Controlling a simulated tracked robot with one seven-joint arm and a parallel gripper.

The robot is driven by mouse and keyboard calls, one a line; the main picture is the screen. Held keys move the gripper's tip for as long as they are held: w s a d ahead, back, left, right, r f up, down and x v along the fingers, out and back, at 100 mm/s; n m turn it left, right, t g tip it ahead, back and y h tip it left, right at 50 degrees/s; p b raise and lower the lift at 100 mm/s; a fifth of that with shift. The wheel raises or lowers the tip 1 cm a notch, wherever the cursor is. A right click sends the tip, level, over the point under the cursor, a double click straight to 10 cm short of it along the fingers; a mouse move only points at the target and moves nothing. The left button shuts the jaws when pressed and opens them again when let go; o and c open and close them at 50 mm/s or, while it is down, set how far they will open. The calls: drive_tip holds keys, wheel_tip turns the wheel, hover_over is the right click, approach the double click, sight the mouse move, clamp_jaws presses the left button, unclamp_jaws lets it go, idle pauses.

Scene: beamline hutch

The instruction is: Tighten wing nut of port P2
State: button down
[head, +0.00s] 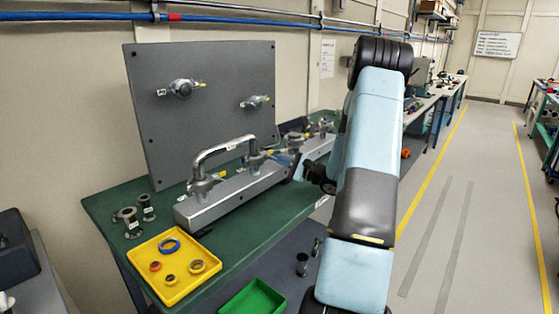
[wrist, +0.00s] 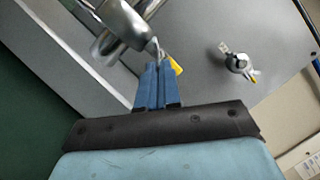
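A grey metal rail (head: 225,204) on the green bench carries several clamped ports, one pair joined by a bent pipe (head: 222,147). I cannot read which is P2. My gripper (head: 298,163) is low beside the rail's middle ports. In the wrist view my gripper's blue fingers (wrist: 157,72) are nearly together. Their tips are at a small metal wing nut (wrist: 157,46) on a clamp (wrist: 126,20), with a yellow tag (wrist: 175,66) partly behind them. Whether the nut is between the tips is unclear.
An upright grey panel (head: 165,130) with two ports stands behind the rail. A yellow tray (head: 150,256) with several rings and loose metal fittings (head: 130,222) lies at the front left. A green bin (head: 255,300) is below. The aisle at right is clear.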

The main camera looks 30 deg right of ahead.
drive_tip(key=shift+d+f, duration=0.1)
drive_tip(key=c, duration=1.6)
unclamp_jaws()
drive_tip(key=v, duration=1.3)
drive_tip(key=shift+s+d+f, duration=0.1)
drive_tip(key=shift+s+d, duration=0.1)
drive_tip(key=shift+s, duration=0.15)
